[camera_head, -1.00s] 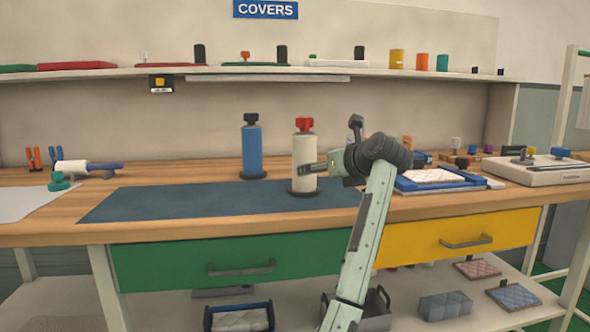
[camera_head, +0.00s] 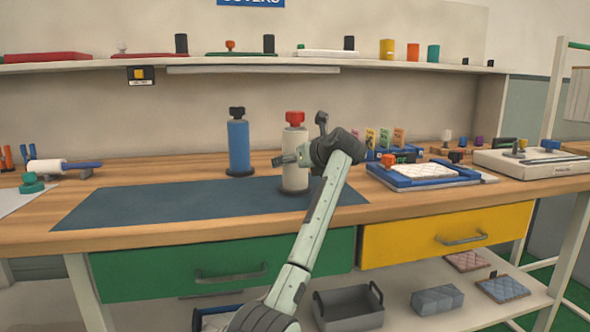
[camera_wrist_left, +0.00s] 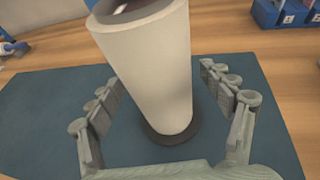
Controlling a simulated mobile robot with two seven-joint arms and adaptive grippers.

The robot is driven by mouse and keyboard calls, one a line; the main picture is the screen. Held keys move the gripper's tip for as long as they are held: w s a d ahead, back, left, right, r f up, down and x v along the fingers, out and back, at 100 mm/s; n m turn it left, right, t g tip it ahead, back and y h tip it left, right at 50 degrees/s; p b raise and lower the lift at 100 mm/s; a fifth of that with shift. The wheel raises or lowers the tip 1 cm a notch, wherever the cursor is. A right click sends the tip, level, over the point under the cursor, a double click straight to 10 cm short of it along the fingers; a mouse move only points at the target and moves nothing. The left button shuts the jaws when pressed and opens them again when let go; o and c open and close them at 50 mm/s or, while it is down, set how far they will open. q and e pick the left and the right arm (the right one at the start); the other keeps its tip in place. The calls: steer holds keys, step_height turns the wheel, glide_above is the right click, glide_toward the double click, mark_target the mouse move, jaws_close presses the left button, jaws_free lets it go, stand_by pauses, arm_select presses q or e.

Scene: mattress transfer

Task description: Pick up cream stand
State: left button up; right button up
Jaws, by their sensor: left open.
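The cream stand (camera_head: 294,175) is an upright cream cylinder with a red knob and a dark round base, standing on the dark blue mat (camera_head: 130,203). In the left wrist view the cream stand (camera_wrist_left: 155,75) stands between the fingers of the open left gripper (camera_wrist_left: 160,80). Gaps show on both sides, clearer on the right. The dark base (camera_wrist_left: 173,133) is visible below. My right gripper is not in view.
A blue stand (camera_head: 238,148) with a black knob is upright to the left of the cream one. A blue tray (camera_head: 425,177) with a pale quilted pad lies to the right on the wooden bench. The mat's left part is clear.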

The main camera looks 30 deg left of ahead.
arm_select(q)
steer(key=shift+w+a, duration=0.1)
steer(key=shift+a, duration=0.05)
jaws_close()
steer(key=shift+r, duration=0.15)
stand_by(0.5)
